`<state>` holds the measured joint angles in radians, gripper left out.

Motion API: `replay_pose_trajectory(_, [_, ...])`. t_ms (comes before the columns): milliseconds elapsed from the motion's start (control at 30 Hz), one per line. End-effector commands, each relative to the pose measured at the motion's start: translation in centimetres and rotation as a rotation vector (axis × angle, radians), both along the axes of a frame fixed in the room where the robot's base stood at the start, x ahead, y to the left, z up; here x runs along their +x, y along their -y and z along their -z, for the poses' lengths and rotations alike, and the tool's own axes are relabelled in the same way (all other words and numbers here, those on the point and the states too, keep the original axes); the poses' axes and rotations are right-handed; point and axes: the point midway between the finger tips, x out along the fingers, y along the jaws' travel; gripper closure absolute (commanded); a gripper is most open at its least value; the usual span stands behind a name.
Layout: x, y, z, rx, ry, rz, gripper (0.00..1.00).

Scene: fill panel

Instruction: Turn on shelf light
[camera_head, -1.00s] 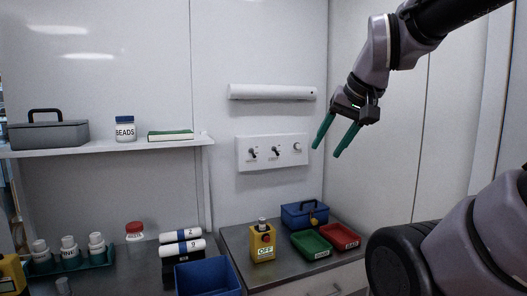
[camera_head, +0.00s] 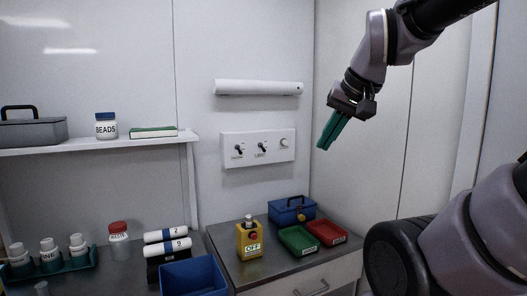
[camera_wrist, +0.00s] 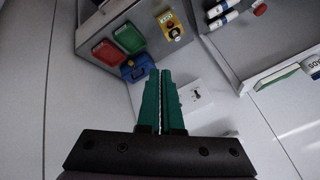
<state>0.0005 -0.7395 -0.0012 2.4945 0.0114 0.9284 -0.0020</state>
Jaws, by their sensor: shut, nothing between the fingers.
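A white switch panel (camera_head: 257,160) is on the back wall, with a left toggle switch (camera_head: 239,149), a middle toggle switch (camera_head: 263,147) and a round knob (camera_head: 284,142). The label under the middle switch seems to read LIGHT; the left label is too small to read. A white tube lamp (camera_head: 258,87) is fixed above the panel and shows no clear glow. My gripper (camera_head: 322,147) has its green fingers together, empty, in the air to the right of the panel. In the wrist view the fingertips (camera_wrist: 160,72) partly cover the panel (camera_wrist: 190,93).
Below the panel, a counter holds a yellow box marked OFF (camera_head: 249,241), a blue toolbox (camera_head: 292,209), a green tray (camera_head: 298,240) and a red tray (camera_head: 327,232). A shelf (camera_head: 80,146) is at left. The air before the panel is clear.

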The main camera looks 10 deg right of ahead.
Motion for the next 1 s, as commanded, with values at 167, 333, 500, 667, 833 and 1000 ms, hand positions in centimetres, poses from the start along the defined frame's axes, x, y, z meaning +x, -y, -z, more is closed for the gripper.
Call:
replay_pose_trajectory(167, [1.0, -2.4, 1.4, 0.146, -0.133, 0.026, 1.0])
replay_pose_trajectory(333, [2.7, -6.6, 2.7, 0.406, -0.34, 0.081, 1.0])
replay_pose_trajectory(500, [5.4, -10.6, 2.9, 0.685, -0.537, 0.154, 1.0])
replay_pose_trajectory(667, [9.1, -13.5, 2.6, 0.954, -0.698, 0.236, 1.0])
replay_pose_trajectory(833, [14.2, -15.3, 2.2, 1.248, -0.832, 0.34, 1.0])
replay_pose_trajectory(1000, [20.4, -15.2, 2.8, 1.548, -0.921, 0.463, 1.0])
